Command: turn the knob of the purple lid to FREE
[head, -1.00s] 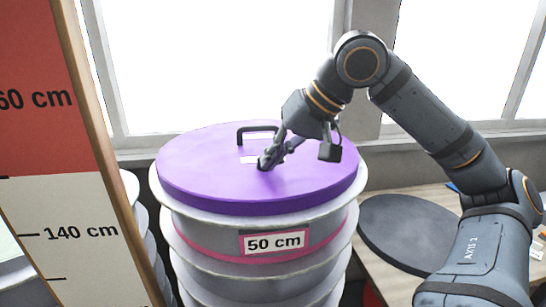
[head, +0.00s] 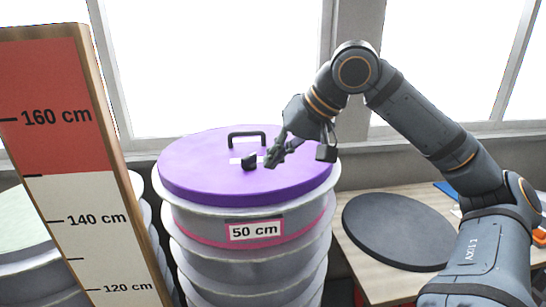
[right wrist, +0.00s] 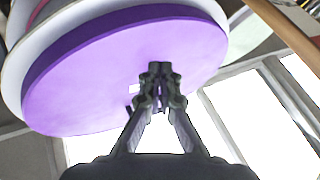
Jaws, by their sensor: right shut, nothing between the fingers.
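The purple lid (head: 205,180) lies on a tall stack of pale ringed moulds, and it also shows in the right wrist view (right wrist: 90,75). A small black knob (head: 249,161) stands near the lid's middle, with pale label patches by it. Their writing is too small to read, and I cannot tell the knob's setting. A black handle (head: 247,134) is behind the knob. My right gripper (head: 270,162) is shut and empty, just right of the knob and close above the lid. In the right wrist view its fingertips (right wrist: 160,70) hide the knob. My left gripper is out of view.
A "50 cm" sign (head: 255,231) is on the stack's front. A tall height board (head: 75,180) stands at the left. A dark round disc (head: 395,230) lies on a wooden table (head: 352,257) at the right. Windows are behind.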

